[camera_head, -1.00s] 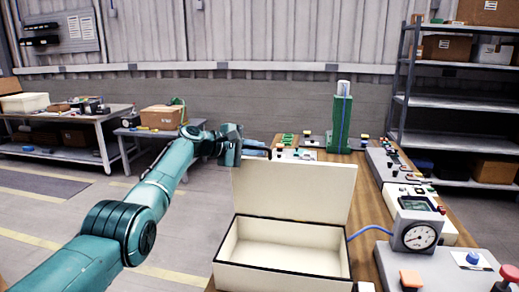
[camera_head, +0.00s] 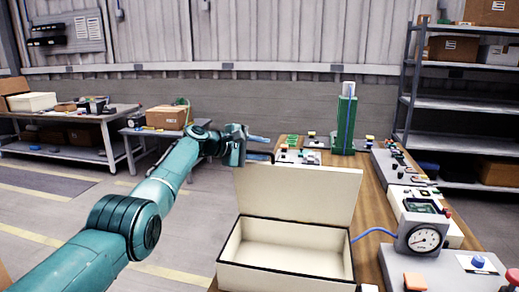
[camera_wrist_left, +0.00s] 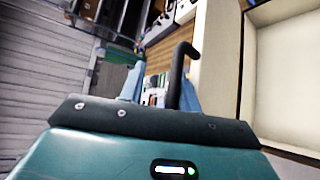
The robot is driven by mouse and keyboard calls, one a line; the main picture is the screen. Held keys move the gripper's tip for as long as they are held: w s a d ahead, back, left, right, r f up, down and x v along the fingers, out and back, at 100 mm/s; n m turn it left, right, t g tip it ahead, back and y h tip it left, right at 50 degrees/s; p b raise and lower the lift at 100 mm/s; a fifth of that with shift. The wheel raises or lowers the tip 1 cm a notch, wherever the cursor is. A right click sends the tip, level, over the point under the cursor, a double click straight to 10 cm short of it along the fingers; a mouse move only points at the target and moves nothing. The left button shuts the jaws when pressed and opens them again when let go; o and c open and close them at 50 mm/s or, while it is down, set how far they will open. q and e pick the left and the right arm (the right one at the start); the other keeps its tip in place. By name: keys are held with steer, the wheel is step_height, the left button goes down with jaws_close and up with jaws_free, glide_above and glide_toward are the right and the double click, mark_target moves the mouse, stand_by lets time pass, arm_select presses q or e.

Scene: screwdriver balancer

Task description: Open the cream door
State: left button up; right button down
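The cream door (camera_head: 300,195) is the lid of a cream box (camera_head: 285,277). It stands raised at the box's back edge, and the inside of the box shows and looks empty. My left gripper (camera_head: 259,148) is just beyond the door's upper left edge, with its fingers apart. In the left wrist view, the two blue fingers of the gripper (camera_wrist_left: 160,92) are spread. A black bent handle (camera_wrist_left: 180,65) shows near the right finger, beside the cream door (camera_wrist_left: 215,50). I cannot tell whether it touches the finger. My right gripper is not in view.
A round gauge (camera_head: 425,238) with a blue cable stands right of the box. Control panels line the wooden table's right side, and a green column (camera_head: 345,125) stands at its back. Metal shelves (camera_head: 455,105) stand at the right. Open floor lies left of the table.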

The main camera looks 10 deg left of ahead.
arm_select(q)
steer(key=shift+a, duration=0.1)
steer(key=shift+s+a+r, duration=0.2)
steer(key=shift+s+a, duration=0.2)
steer(key=shift+a, duration=0.15)
steer(key=b+v, duration=0.2)
steer(key=v, duration=0.9)
steer(key=shift+s+a, duration=0.15)
steer(key=shift+s, duration=0.15)
